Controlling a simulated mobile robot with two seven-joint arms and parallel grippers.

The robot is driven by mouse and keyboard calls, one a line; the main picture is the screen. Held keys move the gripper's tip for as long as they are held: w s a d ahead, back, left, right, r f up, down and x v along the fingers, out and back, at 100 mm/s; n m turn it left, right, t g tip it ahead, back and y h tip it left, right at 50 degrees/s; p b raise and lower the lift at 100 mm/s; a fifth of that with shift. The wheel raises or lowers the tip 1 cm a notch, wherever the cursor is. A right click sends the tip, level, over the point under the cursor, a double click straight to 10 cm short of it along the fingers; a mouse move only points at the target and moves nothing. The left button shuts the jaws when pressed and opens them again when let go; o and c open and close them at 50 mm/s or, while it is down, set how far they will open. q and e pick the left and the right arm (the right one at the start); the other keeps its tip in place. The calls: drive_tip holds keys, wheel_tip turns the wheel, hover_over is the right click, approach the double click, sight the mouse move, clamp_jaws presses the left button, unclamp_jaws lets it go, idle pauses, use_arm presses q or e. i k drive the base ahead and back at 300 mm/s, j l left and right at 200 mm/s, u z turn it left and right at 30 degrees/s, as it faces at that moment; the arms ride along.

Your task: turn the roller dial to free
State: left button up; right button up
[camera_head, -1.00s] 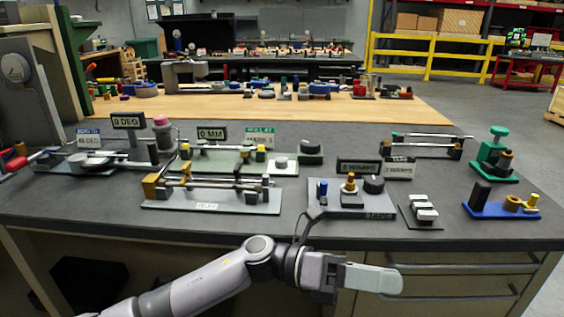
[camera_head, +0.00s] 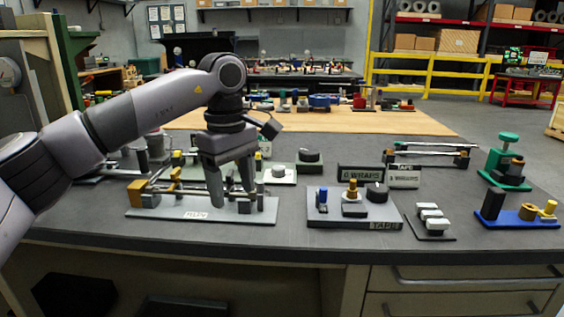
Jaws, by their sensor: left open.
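My left gripper (camera_head: 232,196) comes in from the left and points down, with its two dark fingers apart and nothing visible between them. It is in front of the right part of a grey plate fixture (camera_head: 165,212) with brass blocks, a horizontal rod and dark posts. I cannot tell whether the fingers touch it. The fixture's white label (camera_head: 196,215) is too small to read. No part is clearly marked as the roller dial, and my gripper hides some of this fixture. My right gripper is out of view.
Right of it stands a grey plate (camera_head: 325,217) with a black knob (camera_head: 377,192), brass post and blue post. A green fixture (camera_head: 505,163) and a blue fixture (camera_head: 525,218) stand farther right. The bench front strip (camera_head: 300,242) is clear.

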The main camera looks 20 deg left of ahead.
sight(277, 171)
drive_tip(key=i, duration=0.9)
